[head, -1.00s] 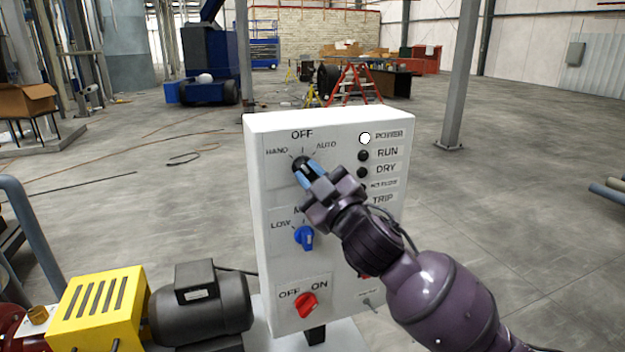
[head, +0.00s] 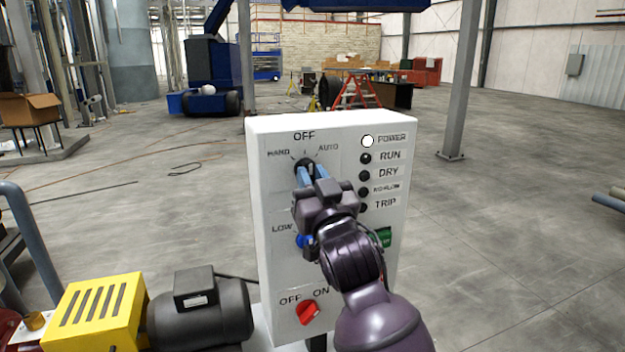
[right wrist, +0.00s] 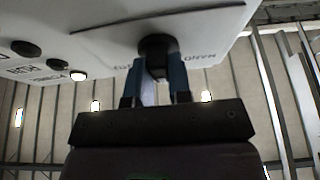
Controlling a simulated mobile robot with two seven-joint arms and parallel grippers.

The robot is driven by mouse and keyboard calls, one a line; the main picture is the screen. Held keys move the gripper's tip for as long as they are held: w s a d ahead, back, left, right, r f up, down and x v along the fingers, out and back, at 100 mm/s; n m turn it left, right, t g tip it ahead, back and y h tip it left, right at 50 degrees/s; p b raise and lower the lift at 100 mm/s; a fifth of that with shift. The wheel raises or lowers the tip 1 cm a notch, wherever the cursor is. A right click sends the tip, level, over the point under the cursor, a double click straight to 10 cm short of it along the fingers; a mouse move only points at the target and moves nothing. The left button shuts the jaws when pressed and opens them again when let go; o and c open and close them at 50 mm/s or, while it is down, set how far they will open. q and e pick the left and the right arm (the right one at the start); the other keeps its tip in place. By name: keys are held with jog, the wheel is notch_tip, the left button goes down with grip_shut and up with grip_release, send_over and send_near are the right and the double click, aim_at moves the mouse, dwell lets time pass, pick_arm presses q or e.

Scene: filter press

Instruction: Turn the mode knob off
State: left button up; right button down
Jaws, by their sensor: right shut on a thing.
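The black mode knob (head: 304,163) is at the top left of the white control panel, under the labels HAND, OFF and AUTO. My right gripper (head: 313,172) comes up from below, and its blue fingers are shut on the knob. The right wrist view shows the dark knob (right wrist: 157,46) between the two fingertips (right wrist: 157,67). The fingers cover much of the knob, so I cannot tell exactly which label its pointer faces. My left gripper is not in view.
The white panel (head: 268,240) also carries a partly hidden blue knob (head: 301,241), a red OFF/ON knob (head: 307,313), a lit POWER lamp (head: 367,141) and a green button (head: 384,236). A black motor (head: 205,313) and yellow guard (head: 98,310) stand at lower left.

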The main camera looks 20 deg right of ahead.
jog(key=shift+r, duration=0.3)
jog(key=c, duration=1.3)
grip_release()
jog(key=shift+o, duration=1.3)
jog(key=shift+w+f, duration=0.15)
jog(key=shift+f, duration=0.05)
jog(key=b+v, duration=0.2)
jog(key=v, duration=0.9)
jog(key=shift+a, duration=0.1)
